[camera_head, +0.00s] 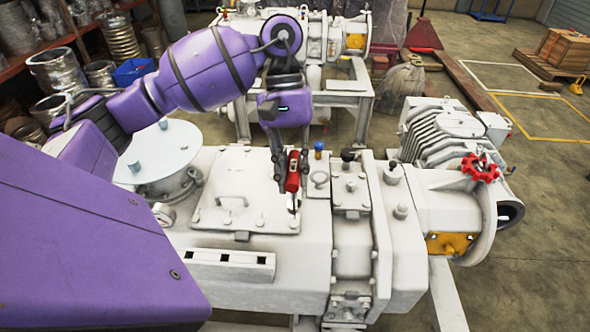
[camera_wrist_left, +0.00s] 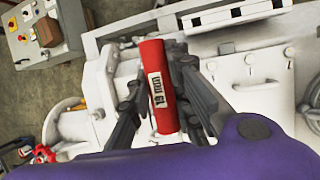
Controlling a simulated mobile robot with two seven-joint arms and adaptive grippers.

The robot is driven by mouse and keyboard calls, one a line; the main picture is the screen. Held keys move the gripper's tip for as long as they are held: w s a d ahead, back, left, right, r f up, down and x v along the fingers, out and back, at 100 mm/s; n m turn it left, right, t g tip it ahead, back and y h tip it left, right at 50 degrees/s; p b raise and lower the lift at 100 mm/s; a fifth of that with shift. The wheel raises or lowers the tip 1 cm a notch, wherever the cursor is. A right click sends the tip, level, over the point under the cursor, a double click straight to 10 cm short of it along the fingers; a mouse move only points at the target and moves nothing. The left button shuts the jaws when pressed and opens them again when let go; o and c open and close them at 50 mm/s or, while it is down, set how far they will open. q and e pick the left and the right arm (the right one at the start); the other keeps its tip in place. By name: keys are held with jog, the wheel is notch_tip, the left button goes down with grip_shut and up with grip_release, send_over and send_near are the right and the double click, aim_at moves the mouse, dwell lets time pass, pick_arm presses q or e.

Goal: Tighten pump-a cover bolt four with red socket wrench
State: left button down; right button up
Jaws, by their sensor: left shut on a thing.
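My left gripper (camera_head: 286,178) is shut on the red socket wrench (camera_head: 292,174), above the right edge of the square cover (camera_head: 222,205) on the white pump (camera_head: 320,250). The wrench stands roughly upright, and its silver lower end points down close to the cover's right edge. I cannot tell whether it sits on a bolt. Bolts show along the cover's front edge, one at the front right corner (camera_head: 293,224). In the left wrist view the red handle (camera_wrist_left: 152,58) with a "19 mm" label lies between both fingers. My right gripper is not in view.
A red handwheel (camera_head: 480,168) sticks up on the pump's right end. A blue-topped knob (camera_head: 319,147) stands just right of the wrench. A round flanged lid (camera_head: 160,155) is left of the cover. A second pump stands behind on a frame (camera_head: 357,100).

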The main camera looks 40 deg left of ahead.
pick_arm(q)
jog(key=b, duration=0.3)
send_over(294, 205)
jog(key=shift+w+a+f, duration=0.1)
jog(key=shift+a+f, duration=0.05)
jog(key=shift+f, duration=2.55)
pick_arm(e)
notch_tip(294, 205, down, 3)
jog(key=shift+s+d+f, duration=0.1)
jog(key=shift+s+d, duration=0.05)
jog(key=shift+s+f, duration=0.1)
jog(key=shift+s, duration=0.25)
pick_arm(q)
jog(key=shift+b, duration=0.35)
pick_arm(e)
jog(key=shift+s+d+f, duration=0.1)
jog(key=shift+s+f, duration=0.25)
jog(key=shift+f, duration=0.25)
pick_arm(q)
jog(key=shift+b, duration=0.3)
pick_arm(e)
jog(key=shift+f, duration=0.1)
pick_arm(q)
jog(key=shift+f, duration=0.3)
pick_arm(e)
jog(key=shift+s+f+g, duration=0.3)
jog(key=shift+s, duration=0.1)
